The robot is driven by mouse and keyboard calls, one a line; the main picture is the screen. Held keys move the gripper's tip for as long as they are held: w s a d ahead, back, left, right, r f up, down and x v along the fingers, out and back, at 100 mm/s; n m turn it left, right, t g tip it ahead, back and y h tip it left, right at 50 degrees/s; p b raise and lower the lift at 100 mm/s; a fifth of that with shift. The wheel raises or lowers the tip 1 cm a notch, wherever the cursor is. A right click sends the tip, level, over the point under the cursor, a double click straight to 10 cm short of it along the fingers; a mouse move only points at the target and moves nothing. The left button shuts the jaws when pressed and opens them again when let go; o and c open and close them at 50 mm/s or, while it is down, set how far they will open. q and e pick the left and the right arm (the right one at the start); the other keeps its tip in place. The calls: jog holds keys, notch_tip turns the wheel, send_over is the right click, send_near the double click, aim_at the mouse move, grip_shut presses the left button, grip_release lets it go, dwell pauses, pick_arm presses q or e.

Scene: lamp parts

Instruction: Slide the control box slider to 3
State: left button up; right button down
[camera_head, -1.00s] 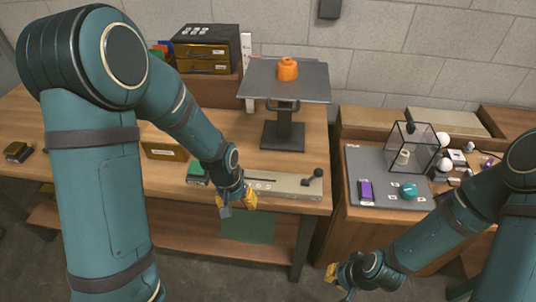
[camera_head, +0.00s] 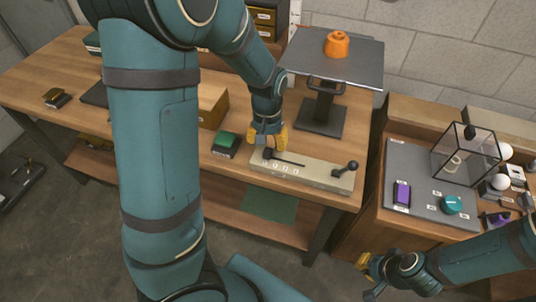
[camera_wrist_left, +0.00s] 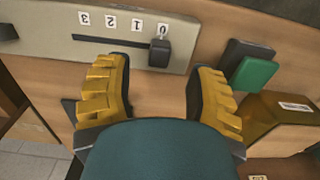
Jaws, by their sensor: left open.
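The control box (camera_head: 310,172) is a long beige box near the table's front edge. Its black slider knob (camera_wrist_left: 158,53) sits at the 0 end of a dark slot, beside the labels 0, 1, 2 and 3. The knob also shows in the head view (camera_head: 268,154). My left gripper (camera_head: 269,137), with yellow fingers, is open just behind the slider end of the box. In the left wrist view the knob lies ahead of the gap between the fingertips, apparently not gripped. My right gripper (camera_head: 368,268) is low in front of the right-hand desk, its opening unclear.
A green button on a dark base (camera_head: 226,144) stands left of the control box. A black-knobbed lever (camera_head: 345,169) is at the box's right end. A dark stand (camera_head: 322,115) with an orange part (camera_head: 337,44) is behind. A glass-like case (camera_head: 466,155) stands on the right-hand desk.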

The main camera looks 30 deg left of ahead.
aim_at(268, 150)
pick_arm(q)
notch_tip(268, 150, down, 5)
jog(key=shift+r+b, duration=0.1)
jog(key=shift+b, duration=0.55)
grip_shut()
